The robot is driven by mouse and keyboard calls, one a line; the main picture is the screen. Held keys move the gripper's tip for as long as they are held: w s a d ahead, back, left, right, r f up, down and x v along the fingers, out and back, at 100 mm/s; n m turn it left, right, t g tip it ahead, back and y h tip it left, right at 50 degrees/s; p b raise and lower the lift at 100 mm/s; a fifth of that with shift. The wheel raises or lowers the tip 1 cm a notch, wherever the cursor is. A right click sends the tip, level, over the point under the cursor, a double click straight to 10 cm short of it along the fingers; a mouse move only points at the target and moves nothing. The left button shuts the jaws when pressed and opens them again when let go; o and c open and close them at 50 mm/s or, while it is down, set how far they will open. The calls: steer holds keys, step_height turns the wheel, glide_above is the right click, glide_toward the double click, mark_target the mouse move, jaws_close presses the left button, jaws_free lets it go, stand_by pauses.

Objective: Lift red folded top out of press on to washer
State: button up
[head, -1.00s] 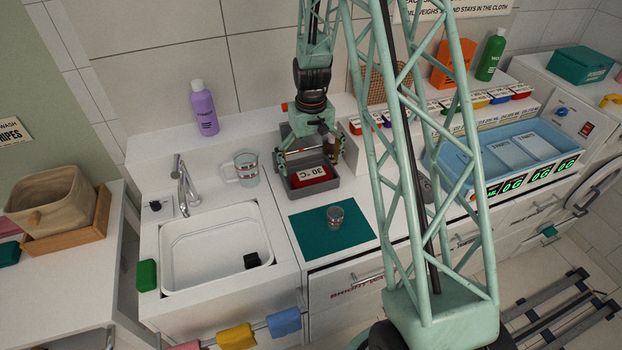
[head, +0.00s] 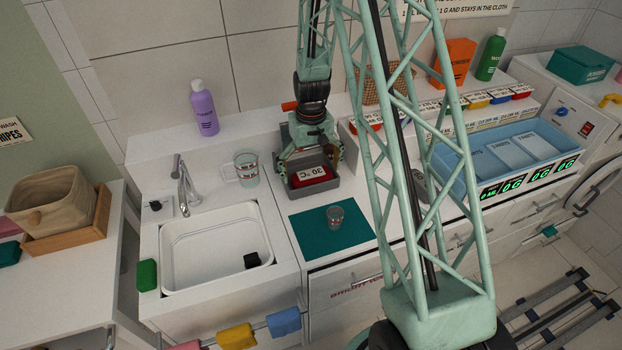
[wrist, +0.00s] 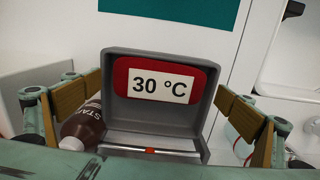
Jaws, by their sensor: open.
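In the wrist view the top (wrist: 121,80) sits at the press's far end (wrist: 113,56). My gripper (head: 312,160) is open over the press. In the wrist view my gripper (wrist: 158,100) has its wooden-padded fingers on either side of the press, apart from the red top. Nothing is held. The white washer (head: 568,101) with a round door stands at the far right.
A brown bottle (wrist: 82,127) lies close to the left finger in the wrist view. A measuring jug (head: 246,169) stands left of the press. A teal box (head: 580,64) occupies part of the washer's top.

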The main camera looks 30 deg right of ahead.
mark_target(311, 174)
steer(key=c, duration=1.1)
steer(key=shift+o, duration=0.2)
steer(key=shift+r, duration=0.15)
step_height(311, 174, up, 10)
stand_by(0.7)
